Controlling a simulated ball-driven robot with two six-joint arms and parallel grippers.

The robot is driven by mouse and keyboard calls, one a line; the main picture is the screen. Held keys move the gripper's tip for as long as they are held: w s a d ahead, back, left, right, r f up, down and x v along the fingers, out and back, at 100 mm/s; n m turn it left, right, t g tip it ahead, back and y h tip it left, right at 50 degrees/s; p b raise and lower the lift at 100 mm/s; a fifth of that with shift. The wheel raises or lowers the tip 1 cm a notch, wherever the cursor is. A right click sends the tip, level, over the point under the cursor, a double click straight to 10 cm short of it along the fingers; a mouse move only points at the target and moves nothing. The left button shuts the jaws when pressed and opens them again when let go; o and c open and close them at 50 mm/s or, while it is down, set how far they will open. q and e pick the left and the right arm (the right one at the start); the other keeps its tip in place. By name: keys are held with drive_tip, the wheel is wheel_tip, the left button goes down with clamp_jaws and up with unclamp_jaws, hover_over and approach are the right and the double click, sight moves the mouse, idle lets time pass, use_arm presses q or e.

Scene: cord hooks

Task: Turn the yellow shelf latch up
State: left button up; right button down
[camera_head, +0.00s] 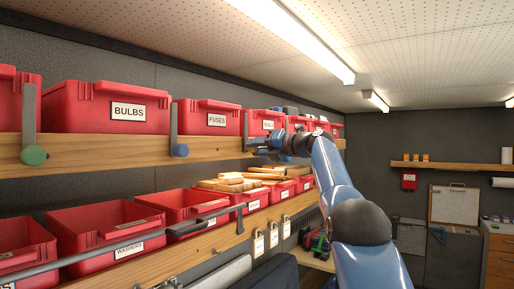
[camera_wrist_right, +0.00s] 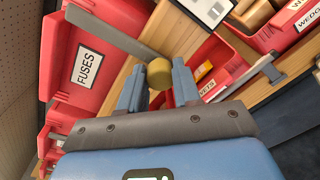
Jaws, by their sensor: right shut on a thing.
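The yellow latch knob (camera_wrist_right: 159,73) shows in the right wrist view between the two fingertips of my right gripper (camera_wrist_right: 160,84). A flat grey bar (camera_wrist_right: 110,34) runs from the knob toward the upper left of that view, past the red FUSES bin (camera_wrist_right: 78,62). My right gripper is shut on the yellow latch. In the head view my right gripper (camera_head: 272,146) is at the upper shelf's wooden front (camera_head: 215,149), right of the FUSES bin (camera_head: 207,119). The yellow knob is hidden there. My left gripper is not in view.
A blue-knobbed latch (camera_head: 180,150) and a green-knobbed latch (camera_head: 34,155) stand upright on the upper shelf. The lower shelf holds red bins, including WASHERS (camera_head: 103,238), and wooden pieces (camera_head: 232,182). A dark bar (camera_head: 198,226) crosses in front of the lower bins.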

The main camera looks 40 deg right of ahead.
drive_tip(key=shift+r, duration=0.1)
drive_tip(key=c, duration=0.8)
unclamp_jaws()
